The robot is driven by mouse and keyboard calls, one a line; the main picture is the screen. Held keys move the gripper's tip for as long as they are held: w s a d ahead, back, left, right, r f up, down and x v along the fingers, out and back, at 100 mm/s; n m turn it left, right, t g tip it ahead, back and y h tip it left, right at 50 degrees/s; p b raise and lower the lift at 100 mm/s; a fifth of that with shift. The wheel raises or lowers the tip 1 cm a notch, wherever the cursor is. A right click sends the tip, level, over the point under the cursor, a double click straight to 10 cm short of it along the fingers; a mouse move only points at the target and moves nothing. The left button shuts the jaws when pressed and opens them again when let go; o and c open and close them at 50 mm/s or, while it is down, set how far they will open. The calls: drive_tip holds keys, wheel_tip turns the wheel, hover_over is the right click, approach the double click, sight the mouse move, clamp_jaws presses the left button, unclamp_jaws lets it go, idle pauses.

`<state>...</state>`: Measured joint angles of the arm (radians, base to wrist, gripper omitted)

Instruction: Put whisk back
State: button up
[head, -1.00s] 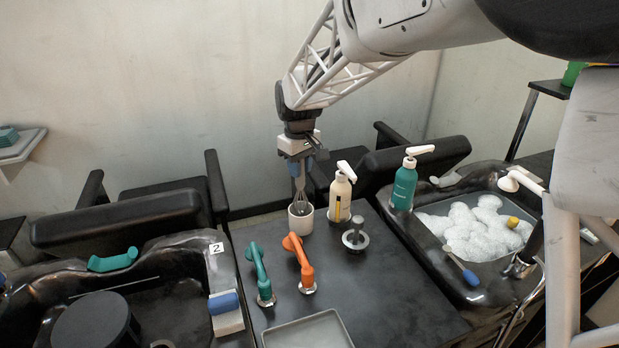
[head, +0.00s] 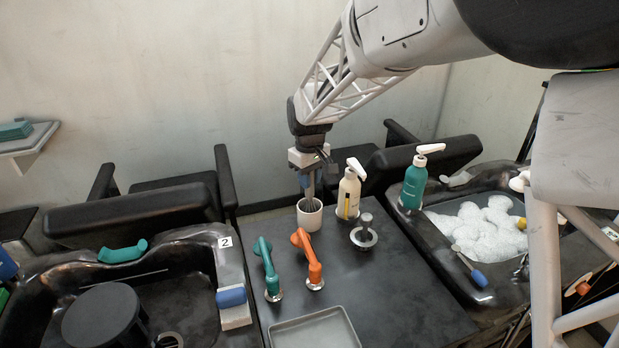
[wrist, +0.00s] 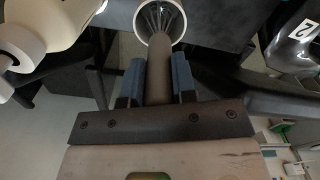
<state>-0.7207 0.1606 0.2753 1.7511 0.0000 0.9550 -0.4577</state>
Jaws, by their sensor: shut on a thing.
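The whisk (wrist: 158,68) has a dull grey-brown handle and thin wires. My gripper (head: 306,182) is shut on its handle, with a blue finger on each side in the wrist view (wrist: 158,82). The whisk is upright. Its wire end is inside a white cup (head: 309,219) at the back of the dark counter; the cup's rim also shows in the wrist view (wrist: 181,36). Whether the whisk touches the cup's bottom cannot be seen.
A cream pump bottle (head: 348,197) stands close to the cup's right. A metal holder (head: 364,237), orange handle (head: 308,258), teal handle (head: 268,268) and grey tray (head: 314,332) are on the counter. A teal bottle (head: 413,187) stands by the foam-filled basin (head: 450,205).

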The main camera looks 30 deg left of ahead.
drive_tip(key=shift+f, duration=0.2)
drive_tip(key=o, duration=0.9)
drive_tip(key=shift+r, duration=0.15)
drive_tip(key=shift+r, duration=3.8)
drive_tip(key=shift+d, duration=0.1)
